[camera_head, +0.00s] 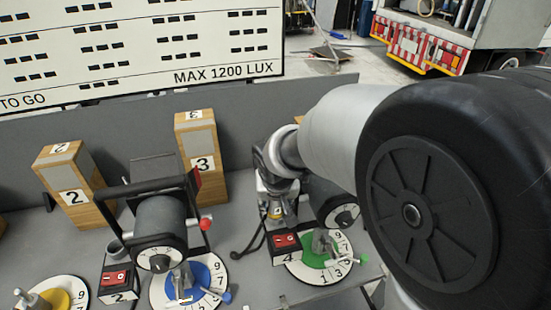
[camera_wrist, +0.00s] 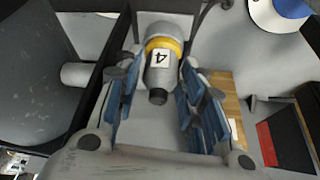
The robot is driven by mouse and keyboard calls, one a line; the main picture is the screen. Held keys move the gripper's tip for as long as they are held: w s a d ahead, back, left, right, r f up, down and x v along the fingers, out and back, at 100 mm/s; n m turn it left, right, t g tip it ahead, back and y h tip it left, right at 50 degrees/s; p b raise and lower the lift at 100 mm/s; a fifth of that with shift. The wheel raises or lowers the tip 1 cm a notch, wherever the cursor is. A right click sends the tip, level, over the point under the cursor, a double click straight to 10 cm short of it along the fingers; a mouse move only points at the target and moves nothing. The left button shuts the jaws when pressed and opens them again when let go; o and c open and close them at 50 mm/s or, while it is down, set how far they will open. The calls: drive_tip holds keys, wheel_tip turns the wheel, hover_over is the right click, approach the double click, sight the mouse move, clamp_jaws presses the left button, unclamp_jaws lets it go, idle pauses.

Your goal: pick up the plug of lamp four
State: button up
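The plug of lamp four (camera_wrist: 160,70) is a grey cylinder with a yellow ring and a label "4". In the head view the plug (camera_head: 277,212) stands left of lamp four, below my gripper (camera_head: 276,194). In the wrist view my gripper (camera_wrist: 158,100) is open, with its blue-padded fingers on either side of the plug. A gap shows at the left finger; contact at the right finger is unclear. Lamp four (camera_head: 342,214) is partly hidden by my arm. Its red switch box (camera_head: 286,241) is marked 4.
Lamp two (camera_head: 160,220) with its black frame stands to the left. Wooden blocks marked 2 (camera_head: 73,190) and 3 (camera_head: 204,160) stand behind. A green dial (camera_head: 318,250) and a blue dial (camera_head: 190,285) lie in front. A grey wall (camera_head: 110,140) closes the back.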

drive_tip(key=shift+w+f, duration=0.2)
drive_tip(key=shift+f, duration=0.15)
drive_tip(key=shift+r, duration=0.1)
drive_tip(key=shift+s, duration=0.1)
drive_tip(key=shift+c, duration=0.6)
clamp_jaws()
